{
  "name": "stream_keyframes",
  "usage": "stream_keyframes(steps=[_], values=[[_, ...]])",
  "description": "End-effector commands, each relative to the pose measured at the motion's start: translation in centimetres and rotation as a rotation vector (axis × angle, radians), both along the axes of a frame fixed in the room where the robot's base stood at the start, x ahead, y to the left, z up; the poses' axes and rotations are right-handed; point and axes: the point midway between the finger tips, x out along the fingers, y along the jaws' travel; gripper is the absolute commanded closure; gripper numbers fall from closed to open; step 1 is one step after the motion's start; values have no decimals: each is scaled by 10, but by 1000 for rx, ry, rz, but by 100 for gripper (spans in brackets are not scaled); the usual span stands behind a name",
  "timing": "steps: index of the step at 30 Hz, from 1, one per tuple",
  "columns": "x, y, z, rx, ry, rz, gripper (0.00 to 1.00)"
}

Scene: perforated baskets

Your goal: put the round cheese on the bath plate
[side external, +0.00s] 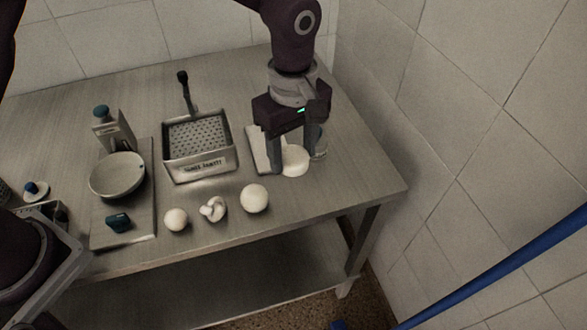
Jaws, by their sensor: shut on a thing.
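My gripper (292,167) is low over the right part of the steel table. Its two fingers are shut on a round white piece, the round cheese (294,160), whose sides are partly hidden by the fingers. The cheese is beside a pale flat board (261,150); I cannot tell whether it touches the board or the table. A round, pale, shallow plate (117,175) sits on a scale-like stand at the left. No label marks it as the bath plate, so I cannot tell for certain which thing that is.
A perforated metal basket (199,166) with a dark upright handle stands mid-table. Several white pieces line the front: a small ball (176,219), a knotted piece (213,208) and a larger ball (254,198). A small jar (320,146) stands behind my right finger. A tiled wall is at the right.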

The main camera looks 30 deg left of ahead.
Motion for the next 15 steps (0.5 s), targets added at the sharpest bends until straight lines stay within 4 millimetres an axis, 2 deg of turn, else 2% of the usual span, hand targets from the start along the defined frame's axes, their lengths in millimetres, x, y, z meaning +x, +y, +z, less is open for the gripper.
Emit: stream_keyframes(steps=[2,5,10,12,15], values=[[4,11,11,0,-2,25,89],[11,41,22,1,-2,89,89],[17,119,45,2,-2,260,89],[14,152,54,2,-3,337,89],[6,191,64,0,-1,432,89]])
